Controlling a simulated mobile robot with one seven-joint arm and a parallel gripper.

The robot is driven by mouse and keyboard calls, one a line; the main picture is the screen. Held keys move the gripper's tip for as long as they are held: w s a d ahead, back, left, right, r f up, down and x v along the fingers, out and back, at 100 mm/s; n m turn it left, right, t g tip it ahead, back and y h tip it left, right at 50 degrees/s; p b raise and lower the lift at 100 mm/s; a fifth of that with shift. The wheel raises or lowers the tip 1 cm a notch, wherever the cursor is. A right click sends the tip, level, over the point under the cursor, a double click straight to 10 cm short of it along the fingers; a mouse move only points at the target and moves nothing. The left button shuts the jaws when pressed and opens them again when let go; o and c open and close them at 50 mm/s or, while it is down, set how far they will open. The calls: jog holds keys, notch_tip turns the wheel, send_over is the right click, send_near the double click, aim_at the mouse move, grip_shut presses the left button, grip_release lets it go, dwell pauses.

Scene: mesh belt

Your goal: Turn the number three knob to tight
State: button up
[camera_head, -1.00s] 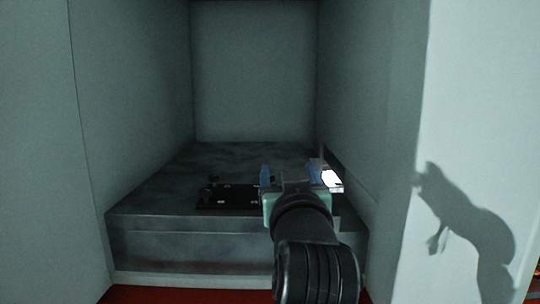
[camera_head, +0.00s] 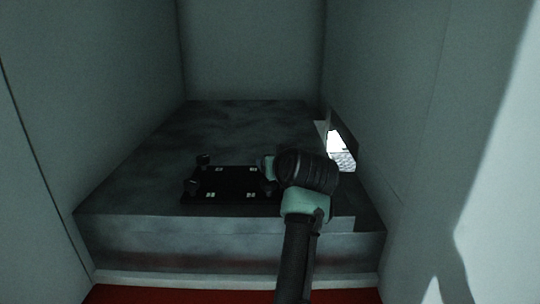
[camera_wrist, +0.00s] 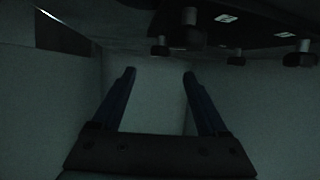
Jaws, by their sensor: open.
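A black plate (camera_head: 232,182) with knobs along its edges lies on the grey block. Two dark knobs stand at its left side, one at the upper left (camera_head: 203,160) and one at the lower left (camera_head: 191,187). Another knob (camera_head: 268,187) shows at its right, beside my arm. Small pale labels on the plate are too small to read, so I cannot tell which knob is number three. In the wrist view several knobs (camera_wrist: 188,17) appear along the top, beyond the fingers. My gripper (camera_wrist: 158,74) is open with nothing between its fingers; my arm hides the fingers in the head view.
The grey block (camera_head: 150,150) fills the floor of a recess with pale walls on the left, back and right (camera_head: 400,110). A bright opening (camera_head: 340,147) is in the right wall near my arm. The block's top behind the plate is clear.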

jog(key=shift+p+x, duration=0.35)
jog(key=shift+x, duration=4.1)
grip_shut()
jog(key=shift+r, duration=0.1)
